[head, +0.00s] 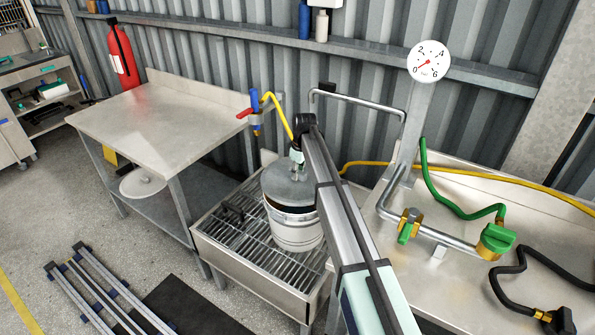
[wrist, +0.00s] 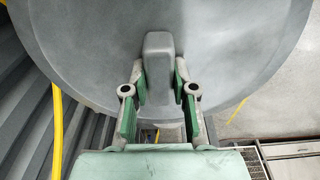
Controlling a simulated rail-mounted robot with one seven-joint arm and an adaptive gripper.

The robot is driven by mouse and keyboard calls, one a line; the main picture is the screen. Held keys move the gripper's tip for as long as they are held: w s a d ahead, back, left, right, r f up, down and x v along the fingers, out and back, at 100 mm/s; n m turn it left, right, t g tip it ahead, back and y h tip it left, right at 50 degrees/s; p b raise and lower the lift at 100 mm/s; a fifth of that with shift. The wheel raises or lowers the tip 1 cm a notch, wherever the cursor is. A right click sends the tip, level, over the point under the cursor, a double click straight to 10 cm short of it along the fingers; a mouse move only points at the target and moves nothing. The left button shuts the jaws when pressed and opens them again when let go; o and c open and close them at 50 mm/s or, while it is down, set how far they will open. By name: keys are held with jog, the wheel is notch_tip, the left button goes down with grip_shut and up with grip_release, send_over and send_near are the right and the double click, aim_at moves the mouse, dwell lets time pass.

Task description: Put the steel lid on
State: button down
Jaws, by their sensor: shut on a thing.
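The steel lid (head: 287,188) is a grey disc with a block-like handle. It is over the white pail (head: 296,232), and a dark gap shows between the lid's near edge and the pail's rim. My gripper (head: 297,174) is above the lid. In the wrist view, the lid (wrist: 90,45) fills most of the upper picture, and the green-padded fingers of my gripper (wrist: 159,80) are on either side of its handle (wrist: 158,55). The pail is hidden there. In the head view, my arm covers the pail's right side.
The pail stands on a slatted metal grate (head: 240,225). A steel table (head: 150,115) is at the left, with a pale round disc (head: 143,186) on its lower shelf. A sink (head: 450,190) with pipes, a green hose and valves is at the right. A yellow hose (head: 276,108) hangs behind.

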aim_at(297, 182)
jog(key=shift+f+b, duration=0.8)
jog(key=shift+f, duration=1.7)
jog(key=shift+f, duration=0.2)
dwell(0.4)
jog(key=shift+c, duration=1.8)
grip_release()
jog(key=shift+r, duration=0.15)
jog(key=shift+r+p, duration=1.55)
jog(key=shift+r, duration=1.85)
